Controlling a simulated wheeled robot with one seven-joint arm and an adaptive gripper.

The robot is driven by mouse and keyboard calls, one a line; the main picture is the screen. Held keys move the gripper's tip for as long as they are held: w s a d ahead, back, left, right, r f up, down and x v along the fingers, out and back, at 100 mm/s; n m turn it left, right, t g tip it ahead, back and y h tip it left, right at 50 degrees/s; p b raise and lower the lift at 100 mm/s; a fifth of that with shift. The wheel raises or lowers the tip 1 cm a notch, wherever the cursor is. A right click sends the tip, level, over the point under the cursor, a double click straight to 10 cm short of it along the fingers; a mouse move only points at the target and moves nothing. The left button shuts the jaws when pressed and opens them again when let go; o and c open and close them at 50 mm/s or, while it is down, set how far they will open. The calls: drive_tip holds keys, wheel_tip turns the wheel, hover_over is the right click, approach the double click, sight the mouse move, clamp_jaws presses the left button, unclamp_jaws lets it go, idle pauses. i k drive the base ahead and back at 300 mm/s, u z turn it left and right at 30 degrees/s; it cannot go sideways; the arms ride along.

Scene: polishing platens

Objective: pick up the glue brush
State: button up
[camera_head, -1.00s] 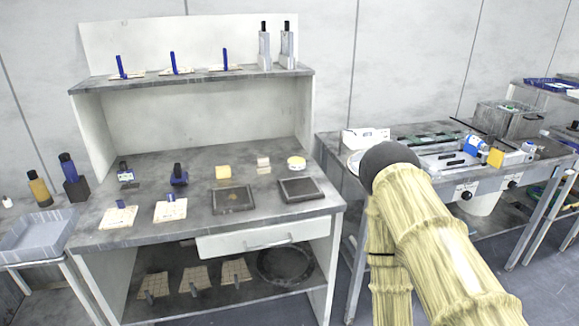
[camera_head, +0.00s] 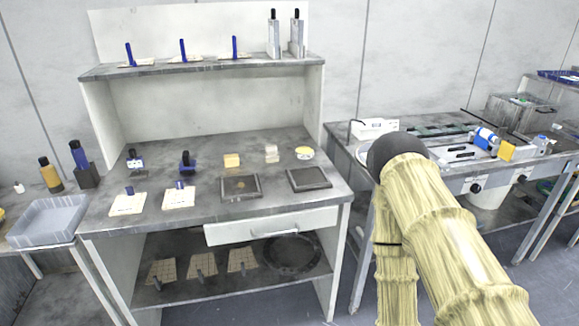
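I cannot tell for sure which thing is the glue brush. Three upright blue handles on pale flat pads stand on the bench's upper shelf, at the left (camera_head: 129,54), middle (camera_head: 183,50) and right (camera_head: 235,47). Two pale pads with short blue pieces, a left pad (camera_head: 127,207) and a right pad (camera_head: 178,199), lie nearer the front. My arm, in a yellow sleeve, shows at the right; my gripper is out of view.
Two dark square plates, left (camera_head: 240,187) and right (camera_head: 309,179), lie on the workbench (camera_head: 280,207). A grey tray (camera_head: 47,221) and bottles (camera_head: 50,175) stand at the left. A cluttered side table (camera_head: 447,183) stands behind my arm.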

sight(270, 154)
drive_tip(key=z, duration=2.05)
drive_tip(key=i, duration=1.25)
drive_tip(key=u, duration=3.35)
drive_tip(key=i, duration=0.25)
drive_tip(key=u, duration=0.1)
